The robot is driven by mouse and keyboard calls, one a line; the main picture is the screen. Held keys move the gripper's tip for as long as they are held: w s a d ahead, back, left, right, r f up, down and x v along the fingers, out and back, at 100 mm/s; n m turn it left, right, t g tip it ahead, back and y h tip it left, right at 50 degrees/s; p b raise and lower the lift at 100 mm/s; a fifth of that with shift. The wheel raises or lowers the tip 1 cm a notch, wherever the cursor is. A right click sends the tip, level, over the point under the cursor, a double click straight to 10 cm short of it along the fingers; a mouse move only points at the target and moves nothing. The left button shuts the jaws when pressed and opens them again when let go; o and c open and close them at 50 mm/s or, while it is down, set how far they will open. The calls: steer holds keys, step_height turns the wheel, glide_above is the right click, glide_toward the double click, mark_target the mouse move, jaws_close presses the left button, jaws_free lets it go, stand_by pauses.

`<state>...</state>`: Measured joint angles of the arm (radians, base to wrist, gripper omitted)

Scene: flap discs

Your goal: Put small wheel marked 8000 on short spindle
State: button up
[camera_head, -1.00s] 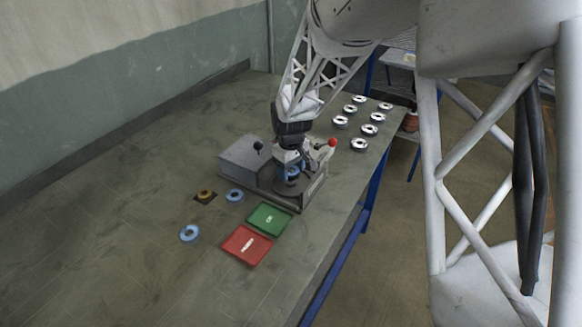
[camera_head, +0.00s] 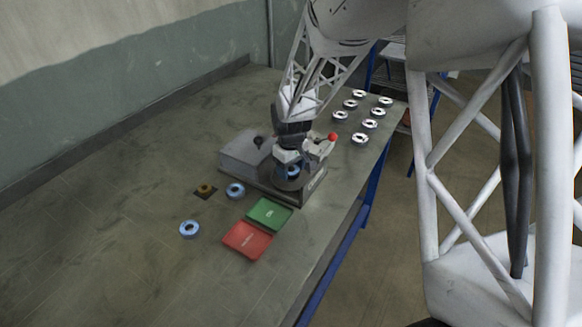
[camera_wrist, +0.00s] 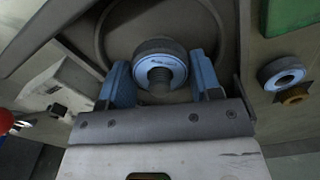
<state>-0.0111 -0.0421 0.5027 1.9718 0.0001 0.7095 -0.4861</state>
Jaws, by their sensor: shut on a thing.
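My gripper (camera_wrist: 162,80) is shut on a small wheel (camera_wrist: 150,50) with a grey rim and a blue face; its marking is too small to read. The wheel is between the two blue fingers. A threaded spindle (camera_wrist: 158,80) shows at the wheel's centre, and the wheel appears to be around it. Whether it is fully seated I cannot tell. In the head view the wheel (camera_head: 293,172) shows as a bit of blue under my gripper (camera_head: 291,165), over the round plate of the grey machine (camera_head: 245,155). The spindle is hidden there.
A green tray (camera_head: 268,213) and a red tray (camera_head: 246,241) are in front. A red knob (camera_head: 332,136) stands close right of my gripper. Several pale discs (camera_head: 360,138) stand at back right.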

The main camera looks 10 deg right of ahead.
steer(key=o, duration=1.3)
steer(key=shift+c, duration=0.2)
steer(key=shift+r, duration=0.1)
steer(key=shift+r, duration=3.65)
